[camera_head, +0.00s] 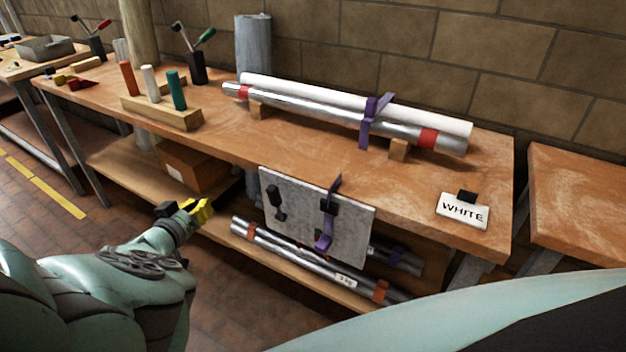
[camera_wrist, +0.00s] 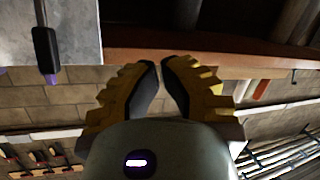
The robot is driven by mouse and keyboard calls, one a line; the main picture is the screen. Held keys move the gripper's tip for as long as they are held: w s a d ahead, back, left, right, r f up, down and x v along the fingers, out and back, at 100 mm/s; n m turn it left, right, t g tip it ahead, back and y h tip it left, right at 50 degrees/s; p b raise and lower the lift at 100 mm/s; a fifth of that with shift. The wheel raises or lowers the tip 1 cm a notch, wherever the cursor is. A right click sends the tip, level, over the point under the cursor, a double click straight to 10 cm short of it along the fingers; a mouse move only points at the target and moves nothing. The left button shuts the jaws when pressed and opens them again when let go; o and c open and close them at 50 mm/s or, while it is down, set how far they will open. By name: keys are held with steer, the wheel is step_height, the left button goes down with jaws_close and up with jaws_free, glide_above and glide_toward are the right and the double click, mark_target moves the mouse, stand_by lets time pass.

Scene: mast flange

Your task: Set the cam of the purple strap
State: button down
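The purple strap (camera_head: 369,121) goes around a white tube (camera_head: 330,98) and a silver tube with red bands (camera_head: 310,113) on the bench. Its buckle and cam are too small to make out. A second purple strap with a black buckle (camera_head: 328,207) hangs on a grey panel (camera_head: 300,217) at the bench front; a dark strap piece on a grey panel shows in the wrist view (camera_wrist: 45,48). My gripper (camera_head: 205,208) is in front of the lower shelf, left of the panel and away from both straps. Its yellow fingers (camera_wrist: 160,64) nearly meet and hold nothing.
The tubes rest on wooden blocks (camera_head: 398,149). A wooden rack (camera_head: 162,112) with coloured handles stands at the left. More tubes (camera_head: 300,262) lie on the lower shelf, beside a cardboard box (camera_head: 190,167).

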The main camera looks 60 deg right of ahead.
steer(key=f+n+b, duration=0.1)
steer(key=n+g+h+b, duration=0.3)
steer(key=n+h+b, duration=0.3)
steer(key=n+b, duration=0.4)
glide_toward(267, 194)
steer(key=shift+n, duration=0.5)
steer(key=x, duration=0.5)
steer(key=f+x, duration=0.1)
steer(key=x, duration=0.2)
steer(key=shift+w+d+p, duration=0.1)
steer(key=shift+d+p, duration=0.05)
steer(key=shift+p, duration=0.25)
steer(key=r+y+p, duration=0.1)
steer(key=p, duration=0.2)
steer(key=shift+d+r, duration=0.1)
steer(key=shift+d, duration=0.3)
steer(key=shift+d+r+y+p, duration=0.1)
steer(key=shift+d+y+p, duration=0.2)
steer(key=shift+y+p, duration=0.15)
steer(key=shift+w+d, duration=0.1)
steer(key=shift+d, duration=0.35)
steer(key=shift+a+f, duration=0.1)
steer(key=shift+f, duration=0.2)
